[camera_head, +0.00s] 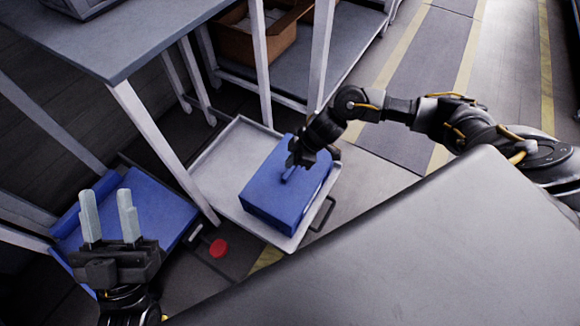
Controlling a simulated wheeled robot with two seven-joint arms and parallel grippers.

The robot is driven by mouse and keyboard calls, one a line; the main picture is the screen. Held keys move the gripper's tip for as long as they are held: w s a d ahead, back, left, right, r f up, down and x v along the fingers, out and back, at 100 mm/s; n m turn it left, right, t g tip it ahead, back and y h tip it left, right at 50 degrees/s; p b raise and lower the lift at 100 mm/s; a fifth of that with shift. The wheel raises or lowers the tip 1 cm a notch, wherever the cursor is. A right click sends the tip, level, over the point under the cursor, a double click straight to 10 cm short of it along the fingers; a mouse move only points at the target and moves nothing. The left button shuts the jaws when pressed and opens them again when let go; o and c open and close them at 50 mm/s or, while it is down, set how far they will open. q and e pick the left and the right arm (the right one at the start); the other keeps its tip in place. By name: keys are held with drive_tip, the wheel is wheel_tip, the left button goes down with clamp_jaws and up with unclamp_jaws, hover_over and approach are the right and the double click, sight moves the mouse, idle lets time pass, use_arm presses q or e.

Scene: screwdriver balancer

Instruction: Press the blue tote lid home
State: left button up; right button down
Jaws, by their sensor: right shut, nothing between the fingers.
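The blue tote (271,206) stands on a light grey tray-like platform (215,168) near the middle of the head view. Its top looks covered by a blue surface, but I cannot tell the lid's seam or how it sits. My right gripper (290,176) is shut and empty, with its fingertips at the tote's top; I cannot tell if they touch it. The gripper and wrist hide part of the top. My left gripper (108,216) is open and empty at the lower left, fingers pointing up, well apart from the tote.
A blue flat surface (172,208) lies behind my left gripper. A red round button (218,248) is on the floor near the platform. A grey table (120,45) stands at upper left, and a cardboard box (262,40) sits on a shelf behind. A black handle (323,214) is at the platform's right.

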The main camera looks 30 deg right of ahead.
drive_tip(key=shift+r+p, duration=1)
drive_tip(key=shift+p, duration=0.05)
use_arm(q)
drive_tip(key=d+f+g, duration=0.2)
drive_tip(key=g, duration=0.1)
drive_tip(key=d+f+g+y, duration=0.1)
drive_tip(key=shift+w+f+m, duration=0.2)
drive_tip(key=shift+w+m, duration=0.2)
use_arm(e)
drive_tip(key=shift+a, duration=0.15)
